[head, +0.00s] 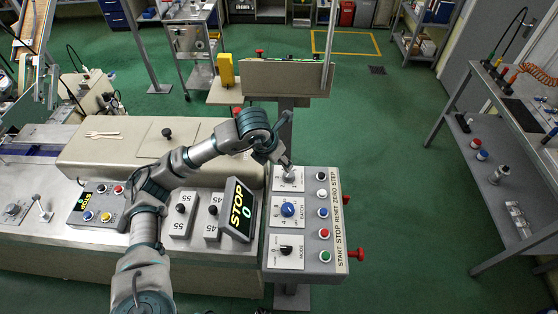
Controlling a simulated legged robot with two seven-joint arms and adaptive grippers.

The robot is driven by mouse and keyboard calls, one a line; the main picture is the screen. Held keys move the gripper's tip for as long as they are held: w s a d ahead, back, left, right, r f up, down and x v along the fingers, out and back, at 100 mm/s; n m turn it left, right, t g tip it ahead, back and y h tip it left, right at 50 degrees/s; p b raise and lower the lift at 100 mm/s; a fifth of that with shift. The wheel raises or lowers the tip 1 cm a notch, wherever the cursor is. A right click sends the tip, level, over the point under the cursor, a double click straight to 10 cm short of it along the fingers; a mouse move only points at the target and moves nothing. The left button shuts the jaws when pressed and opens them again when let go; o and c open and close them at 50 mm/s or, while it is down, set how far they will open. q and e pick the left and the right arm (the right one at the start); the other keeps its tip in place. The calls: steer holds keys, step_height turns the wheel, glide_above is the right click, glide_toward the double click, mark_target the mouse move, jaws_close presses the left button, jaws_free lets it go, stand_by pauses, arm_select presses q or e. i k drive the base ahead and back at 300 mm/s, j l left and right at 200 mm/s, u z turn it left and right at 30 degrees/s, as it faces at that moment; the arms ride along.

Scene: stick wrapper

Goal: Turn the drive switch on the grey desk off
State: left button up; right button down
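The grey desk (331,262) is a sloped control box on a post, right of the cream machine. Its left column has three rotary switches on white plates. The top switch (289,178) is grey, with its label too small and partly covered to read. The middle one is a blue knob (289,210) marked BATCH, and the lowest is a black knob (286,250) marked MODE. I cannot read a drive label. My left gripper (287,165) is at the top switch, its tips at or just above it; contact and finger opening are unclear. My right gripper is out of view.
Red mushroom knobs (357,254) stick out on the right side. A beige panel (286,78) rises behind. Green floor lies open to the right.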

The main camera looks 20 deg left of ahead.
mark_target(346, 199)
steer(key=k, duration=1.5)
